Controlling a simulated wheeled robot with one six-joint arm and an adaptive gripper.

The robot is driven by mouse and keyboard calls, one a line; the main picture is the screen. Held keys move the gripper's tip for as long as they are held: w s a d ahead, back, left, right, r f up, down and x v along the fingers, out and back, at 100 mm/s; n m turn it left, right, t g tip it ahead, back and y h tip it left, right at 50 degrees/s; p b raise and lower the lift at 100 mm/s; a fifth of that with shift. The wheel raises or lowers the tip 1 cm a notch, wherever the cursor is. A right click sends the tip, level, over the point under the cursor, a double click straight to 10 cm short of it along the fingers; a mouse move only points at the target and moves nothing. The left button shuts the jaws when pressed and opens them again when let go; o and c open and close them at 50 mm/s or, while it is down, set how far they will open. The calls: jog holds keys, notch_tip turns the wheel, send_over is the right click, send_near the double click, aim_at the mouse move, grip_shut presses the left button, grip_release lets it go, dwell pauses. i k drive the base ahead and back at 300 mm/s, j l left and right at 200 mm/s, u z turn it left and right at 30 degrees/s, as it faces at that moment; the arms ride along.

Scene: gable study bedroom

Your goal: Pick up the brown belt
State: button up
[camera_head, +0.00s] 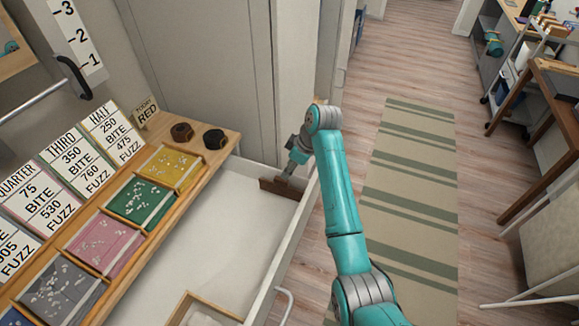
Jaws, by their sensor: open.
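A brown, flat strip-like thing (279,189) is at the far right corner of the open white drawer; it looks like the brown belt, but its shape is partly hidden. My gripper (286,176) reaches down over it from above and is open. The fingertips are small and dark here, and I cannot tell whether they touch the brown thing or straddle it. My teal arm comes in from the lower right and crosses the drawer's right edge.
The drawer (230,240) is mostly bare, with a wood-edged tray (205,308) at its near end. A wooden ledge (228,141) beside it holds two dark round objects (182,132) (214,139), colored compartments and cards. A striped rug (410,190) lies right on the floor.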

aim_at(181, 132)
jog(key=i+l, duration=0.2)
jog(key=i, duration=0.2)
jog(key=i+l, duration=0.25)
jog(key=i, duration=0.15)
